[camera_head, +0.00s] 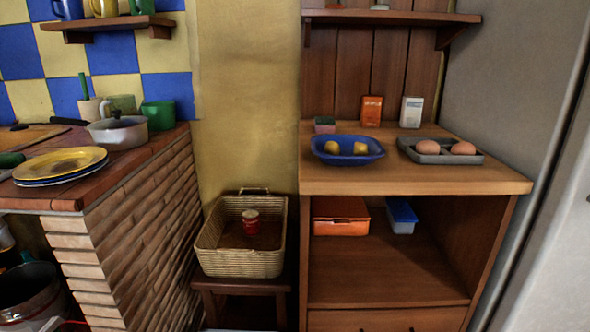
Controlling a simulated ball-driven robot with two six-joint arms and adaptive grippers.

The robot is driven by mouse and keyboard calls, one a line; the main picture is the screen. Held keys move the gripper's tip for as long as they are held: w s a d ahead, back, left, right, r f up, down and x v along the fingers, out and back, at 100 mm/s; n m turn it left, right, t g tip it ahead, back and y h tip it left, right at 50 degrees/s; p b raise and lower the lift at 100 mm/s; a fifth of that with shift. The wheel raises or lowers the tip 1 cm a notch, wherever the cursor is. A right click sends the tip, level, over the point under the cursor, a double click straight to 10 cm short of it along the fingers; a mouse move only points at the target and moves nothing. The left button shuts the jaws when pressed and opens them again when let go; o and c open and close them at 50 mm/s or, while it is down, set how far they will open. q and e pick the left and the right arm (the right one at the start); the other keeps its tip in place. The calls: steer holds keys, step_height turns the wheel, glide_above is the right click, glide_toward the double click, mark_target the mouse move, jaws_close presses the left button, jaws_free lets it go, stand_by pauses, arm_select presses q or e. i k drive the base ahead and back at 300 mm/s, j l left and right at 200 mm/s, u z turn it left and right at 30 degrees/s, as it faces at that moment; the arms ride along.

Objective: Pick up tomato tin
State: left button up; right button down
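A small red tin with a pale top (251,221), which looks like the tomato tin, stands upright inside a wicker basket (240,263). The basket rests on a low dark wooden stool (243,286) between the brick counter and the wooden cabinet. The tin stands toward the back of the basket, apart from its walls. Its label is too small to read. Neither of my grippers shows in the head view.
The wooden cabinet (415,184) on the right holds a blue dish (347,158) and a grey egg tray (441,158). The basket's top is open.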

mark_target(250, 216)
steer(key=k+j+z, duration=0.1)
steer(key=j+z, duration=0.35)
steer(key=k+j+z, duration=0.15)
steer(key=j+z, duration=0.15)
steer(key=z, duration=0.15)
